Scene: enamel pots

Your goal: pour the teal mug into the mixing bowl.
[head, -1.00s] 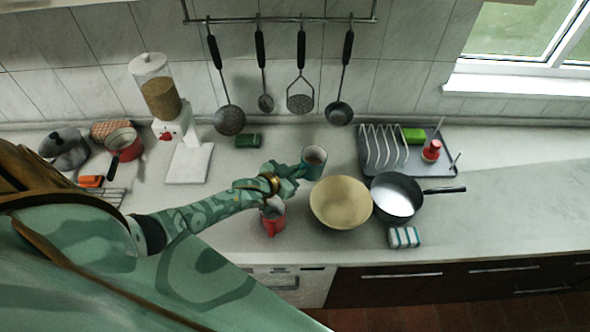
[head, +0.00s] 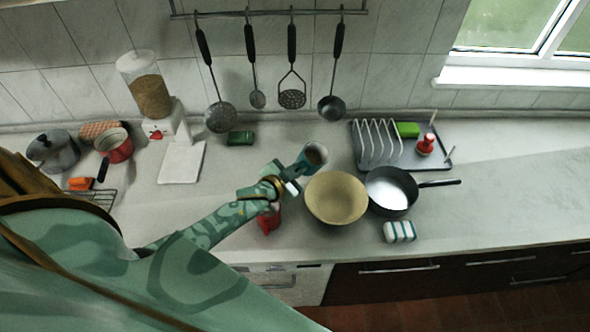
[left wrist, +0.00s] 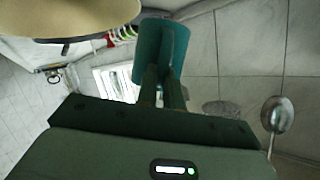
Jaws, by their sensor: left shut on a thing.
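The teal mug (head: 304,161) is held at the back left of the mixing bowl, tilted with its mouth to the right, towards the bowl. My left gripper (head: 291,178) is shut on the mug; in the left wrist view the fingers (left wrist: 162,92) grip the teal mug (left wrist: 150,55). The cream mixing bowl (head: 336,198) stands on the counter and looks empty. It also shows in the left wrist view (left wrist: 70,18) at the upper left. My right gripper is not in view.
A red mug (head: 268,222) stands below my left forearm, partly hidden. A dish rack tray (head: 404,163) lies behind. The counter is clear at far right.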

